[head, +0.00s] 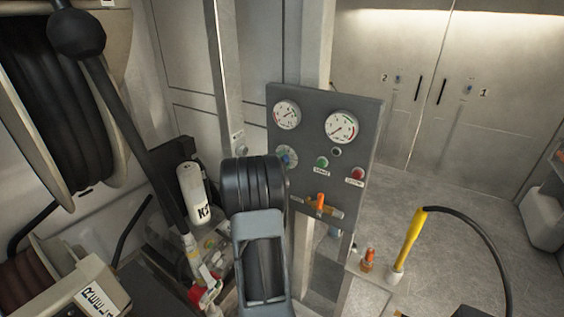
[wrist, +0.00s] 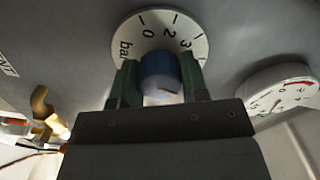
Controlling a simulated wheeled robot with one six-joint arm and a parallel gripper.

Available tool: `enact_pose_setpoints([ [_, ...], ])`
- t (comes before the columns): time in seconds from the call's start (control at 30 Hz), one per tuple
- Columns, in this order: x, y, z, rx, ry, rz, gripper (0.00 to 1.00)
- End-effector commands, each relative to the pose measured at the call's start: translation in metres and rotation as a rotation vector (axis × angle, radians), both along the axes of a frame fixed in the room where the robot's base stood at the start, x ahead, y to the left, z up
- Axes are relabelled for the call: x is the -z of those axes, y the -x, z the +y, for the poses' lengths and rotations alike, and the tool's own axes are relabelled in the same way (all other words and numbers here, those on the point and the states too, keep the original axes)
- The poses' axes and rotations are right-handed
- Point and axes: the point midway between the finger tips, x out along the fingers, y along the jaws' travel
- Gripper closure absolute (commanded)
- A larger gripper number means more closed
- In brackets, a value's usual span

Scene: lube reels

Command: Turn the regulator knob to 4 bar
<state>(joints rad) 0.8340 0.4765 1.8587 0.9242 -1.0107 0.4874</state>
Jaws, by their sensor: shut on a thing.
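The regulator knob (wrist: 159,72) is blue and sits at the centre of a round white dial (wrist: 139,28) marked "bar", 0, 2 and 3 where I can see it. The rest of the dial is hidden behind my gripper (wrist: 160,80). Its two green fingers are shut on the knob, one on each side. Where the knob points cannot be told clearly. In the head view the knob and dial (head: 288,157) show small on the grey panel (head: 312,97), just right of my dark wrist, which hides most of the gripper.
Two round gauges, small (head: 286,114) and large (head: 341,127), sit above the dial. A green button (head: 322,162), a red button (head: 357,174) and an orange valve handle (head: 320,203) are on the panel to its right. A yellow nozzle (head: 408,243) stands at lower right. Hose reels (head: 62,90) fill the left.

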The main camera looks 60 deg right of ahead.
Motion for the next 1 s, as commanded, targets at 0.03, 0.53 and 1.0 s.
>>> enact_pose_setpoints([
  [0.03, 0.0009, -0.0001, 0.001, 0.0, -0.001, 0.002, 0.83],
  [0.53, 0.0007, -0.0002, -0.0012, 0.001, -0.003, 0.242, 0.83],
  [1.0, -0.0002, -0.0001, -0.0014, 0.002, -0.004, 0.545, 0.83],
])
